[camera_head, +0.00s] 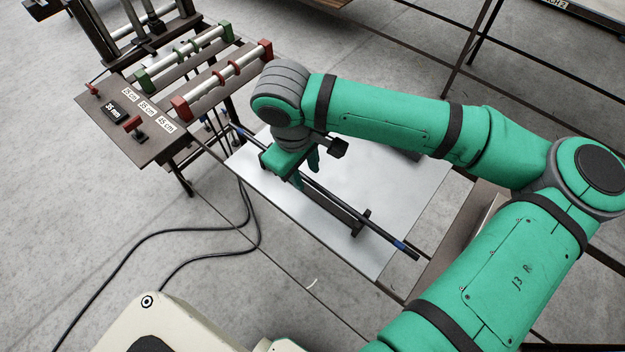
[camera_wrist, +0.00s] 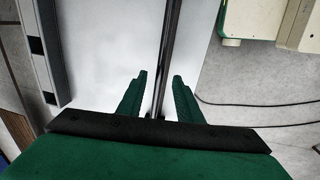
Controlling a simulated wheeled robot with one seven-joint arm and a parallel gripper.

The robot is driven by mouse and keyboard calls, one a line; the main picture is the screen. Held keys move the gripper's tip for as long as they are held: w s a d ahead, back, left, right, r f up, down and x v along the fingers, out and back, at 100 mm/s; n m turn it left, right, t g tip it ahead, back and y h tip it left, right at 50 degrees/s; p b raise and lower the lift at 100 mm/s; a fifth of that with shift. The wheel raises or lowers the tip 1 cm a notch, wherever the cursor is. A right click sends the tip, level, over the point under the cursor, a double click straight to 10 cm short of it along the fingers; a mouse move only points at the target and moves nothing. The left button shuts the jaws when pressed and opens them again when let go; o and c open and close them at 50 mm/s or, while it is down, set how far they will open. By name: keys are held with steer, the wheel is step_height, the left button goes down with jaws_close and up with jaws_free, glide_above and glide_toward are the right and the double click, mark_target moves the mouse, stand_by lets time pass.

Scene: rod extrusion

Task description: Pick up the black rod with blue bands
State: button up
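The black rod with blue bands (camera_head: 383,233) lies diagonally over a pale metal sheet in the head view, with a blue band near each end. In the wrist view the rod (camera_wrist: 169,40) runs from the top edge down between my fingers. My gripper (camera_head: 305,171) is at the rod, toward its far half, and hides part of it. In the wrist view my gripper (camera_wrist: 160,76) is open, one finger on each side of the rod, with a gap at both sides. I cannot tell how deep the fingers reach around it.
A dark support bracket (camera_head: 361,219) stands beside the rod on the pale sheet (camera_head: 400,190). At the left is a dark rack (camera_head: 140,145) with length labels and silver rollers in green and red holders. Black cables (camera_head: 165,230) lie on the grey floor.

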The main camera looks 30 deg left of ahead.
steer(key=shift+f, duration=0.35)
steer(key=shift+c, duration=0.3)
steer(key=shift+w, duration=0.1)
jaws_close()
